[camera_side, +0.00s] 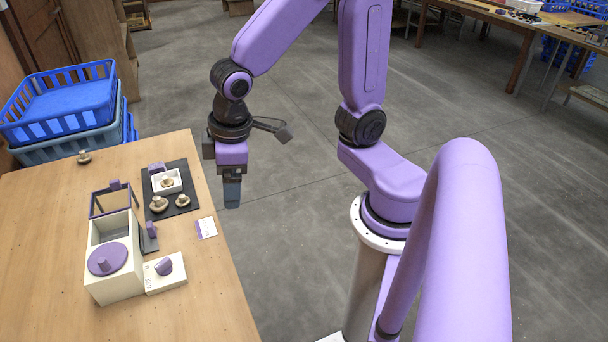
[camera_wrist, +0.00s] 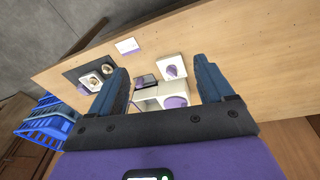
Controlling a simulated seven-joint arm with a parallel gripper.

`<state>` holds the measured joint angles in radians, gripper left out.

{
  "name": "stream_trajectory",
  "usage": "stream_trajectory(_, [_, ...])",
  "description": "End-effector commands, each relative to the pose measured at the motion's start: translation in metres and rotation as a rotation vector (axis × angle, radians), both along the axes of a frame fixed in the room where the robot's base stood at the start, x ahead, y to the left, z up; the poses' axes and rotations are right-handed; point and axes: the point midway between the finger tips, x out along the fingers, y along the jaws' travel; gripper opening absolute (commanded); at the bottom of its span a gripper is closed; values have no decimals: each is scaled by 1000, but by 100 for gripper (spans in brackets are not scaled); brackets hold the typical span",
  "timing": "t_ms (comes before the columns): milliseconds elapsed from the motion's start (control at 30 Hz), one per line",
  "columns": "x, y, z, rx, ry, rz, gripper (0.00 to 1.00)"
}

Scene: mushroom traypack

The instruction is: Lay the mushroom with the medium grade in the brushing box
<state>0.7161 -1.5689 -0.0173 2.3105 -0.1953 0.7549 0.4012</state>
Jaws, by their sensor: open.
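Brown-and-white mushrooms show in the side view: a larger one (camera_side: 159,204) and a smaller one (camera_side: 183,201) on the dark mat (camera_side: 181,167), one (camera_side: 167,182) in a small white tray on that mat, and one (camera_side: 84,157) alone near the table's back edge. I cannot tell which has the medium grade. A white box (camera_side: 123,283) has an open compartment and a purple disc with a knob; no label shows that it is the brushing box. My gripper (camera_side: 232,206) is open and empty, above and right of the mat in the side view.
A white block (camera_side: 180,277) with a purple knob stands beside the box. A white card (camera_side: 206,228) lies near the table's right edge. Blue crates (camera_side: 66,104) are stacked at the back. The table's front is bare.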

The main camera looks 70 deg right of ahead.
Motion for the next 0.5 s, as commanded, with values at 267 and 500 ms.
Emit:
stream_trajectory(267, [-102, -27, 12, -7, 112, 390, 81])
stream_trajectory(500, [-129, -38, 13, -8, 149, 511, 68])
